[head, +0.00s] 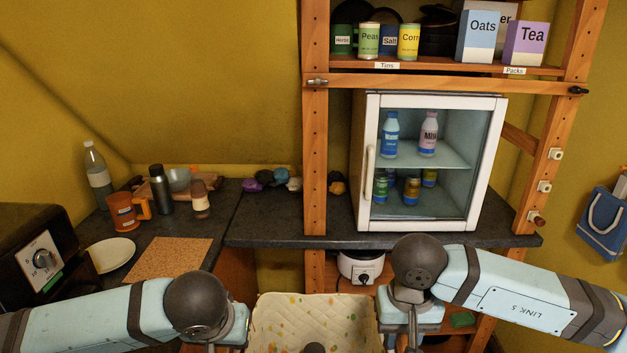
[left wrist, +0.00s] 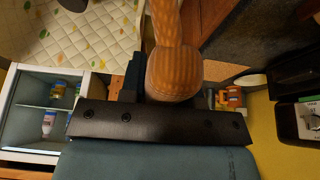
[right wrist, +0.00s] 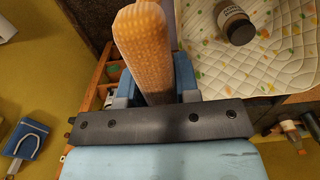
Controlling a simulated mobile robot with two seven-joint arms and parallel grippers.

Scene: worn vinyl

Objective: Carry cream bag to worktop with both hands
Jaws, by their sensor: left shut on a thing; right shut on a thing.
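The cream bag (head: 310,315) is quilted with coloured spots and shows at the bottom centre of the head view, between my two arms. Its quilted lining also shows in the left wrist view (left wrist: 90,35) and the right wrist view (right wrist: 275,60). My left gripper (left wrist: 172,85) is shut on a tan, textured handle at one side of the bag. My right gripper (right wrist: 155,92) is shut on a similar handle at the other side. A dark jar with a label (right wrist: 235,22) lies in the bag. The dark worktop (head: 275,222) is ahead, beyond the bag.
A glass-door fridge (head: 430,160) stands on the worktop's right part. A cork mat (head: 162,260), white plate (head: 112,254), orange mug (head: 124,212), flask (head: 160,188) and bottle (head: 97,175) occupy the left part. The worktop between is mostly bare, with small dark lumps (head: 270,180) at the back.

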